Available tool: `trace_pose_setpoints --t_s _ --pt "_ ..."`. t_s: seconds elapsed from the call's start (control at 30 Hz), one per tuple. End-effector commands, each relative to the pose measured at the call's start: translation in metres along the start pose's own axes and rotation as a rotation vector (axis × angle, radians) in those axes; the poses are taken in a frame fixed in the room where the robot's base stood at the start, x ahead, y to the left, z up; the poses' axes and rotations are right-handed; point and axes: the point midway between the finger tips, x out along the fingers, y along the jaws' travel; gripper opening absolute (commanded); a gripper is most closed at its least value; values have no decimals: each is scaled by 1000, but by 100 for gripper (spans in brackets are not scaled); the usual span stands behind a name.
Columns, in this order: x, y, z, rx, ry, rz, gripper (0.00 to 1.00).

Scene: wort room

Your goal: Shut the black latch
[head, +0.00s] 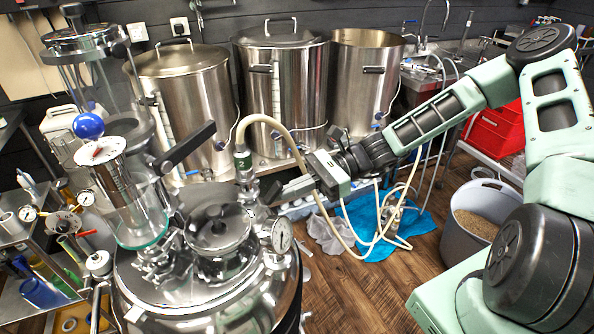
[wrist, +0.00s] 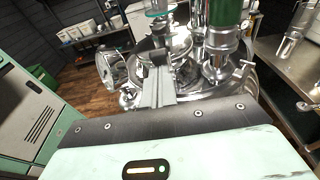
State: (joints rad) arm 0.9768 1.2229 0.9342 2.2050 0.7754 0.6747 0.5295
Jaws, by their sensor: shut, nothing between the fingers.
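The steel vessel (head: 210,306) fills the lower left of the head view.
A pale hose (head: 310,165) loops past my wrist. Steel kettles (head: 283,90) stand behind.

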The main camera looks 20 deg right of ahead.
Motion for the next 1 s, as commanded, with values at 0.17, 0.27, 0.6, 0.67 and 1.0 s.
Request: trace_pose_setpoints --t_s 0.17,0.27,0.6,0.67,1.0 --pt "6 1 25 -2 159 6 0" --pt "12 1 30 -3 253 6 0" --pt "17 0 24 2 325 0 0" --pt "17 0 26 1 325 0 0" --pt "14 0 40 2 323 0 0"
